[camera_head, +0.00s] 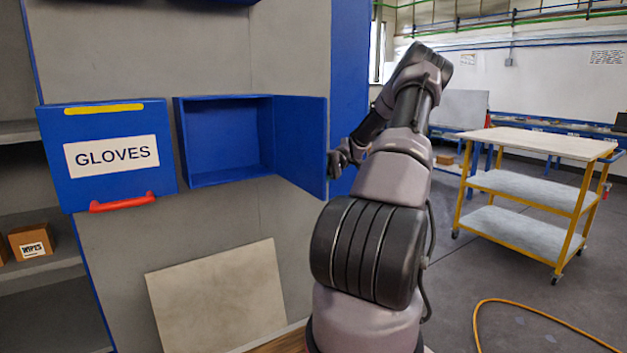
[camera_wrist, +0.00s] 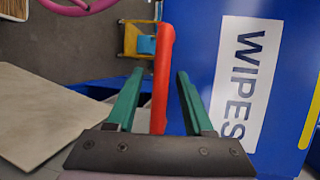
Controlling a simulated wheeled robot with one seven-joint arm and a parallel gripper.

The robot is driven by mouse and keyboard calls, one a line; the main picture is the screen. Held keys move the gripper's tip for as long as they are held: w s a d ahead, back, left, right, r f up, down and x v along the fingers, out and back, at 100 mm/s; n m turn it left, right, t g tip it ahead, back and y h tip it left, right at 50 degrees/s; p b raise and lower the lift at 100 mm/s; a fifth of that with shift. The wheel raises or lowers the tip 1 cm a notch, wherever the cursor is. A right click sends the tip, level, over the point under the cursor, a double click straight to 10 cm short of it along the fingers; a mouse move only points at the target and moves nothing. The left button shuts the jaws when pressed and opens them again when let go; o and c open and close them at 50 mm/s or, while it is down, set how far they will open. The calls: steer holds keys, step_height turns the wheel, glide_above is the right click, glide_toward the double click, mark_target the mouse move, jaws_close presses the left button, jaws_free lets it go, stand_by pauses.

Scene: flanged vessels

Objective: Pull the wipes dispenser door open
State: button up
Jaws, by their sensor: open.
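The wipes dispenser (camera_head: 224,140) is an open-fronted blue box on the grey wall panel, and its inside looks empty. Its door (camera_head: 300,146) is swung wide open to the right, showing its inner face in the head view. In the wrist view the door's outer face (camera_wrist: 210,45) carries a white WIPES label (camera_wrist: 238,80). The red door handle (camera_wrist: 163,75) lies between the two green fingers of my gripper (camera_wrist: 160,72). The fingers are open, with a gap on each side of the handle. In the head view my gripper (camera_head: 338,164) is at the door's right edge, partly hidden.
A closed blue GLOVES dispenser (camera_head: 110,155) with a red handle (camera_head: 122,202) is to the left. A pale board (camera_head: 218,298) leans on the wall below. A yellow-framed cart (camera_head: 540,148) stands at the right, with an orange hose (camera_head: 530,308) on the open floor.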

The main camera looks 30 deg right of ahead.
steer(key=shift+d, duration=0.1)
steer(key=v, duration=1)
steer(key=shift+w+d+r, duration=0.15)
steer(key=shift+w+d, duration=0.05)
steer(key=shift+d, duration=0.05)
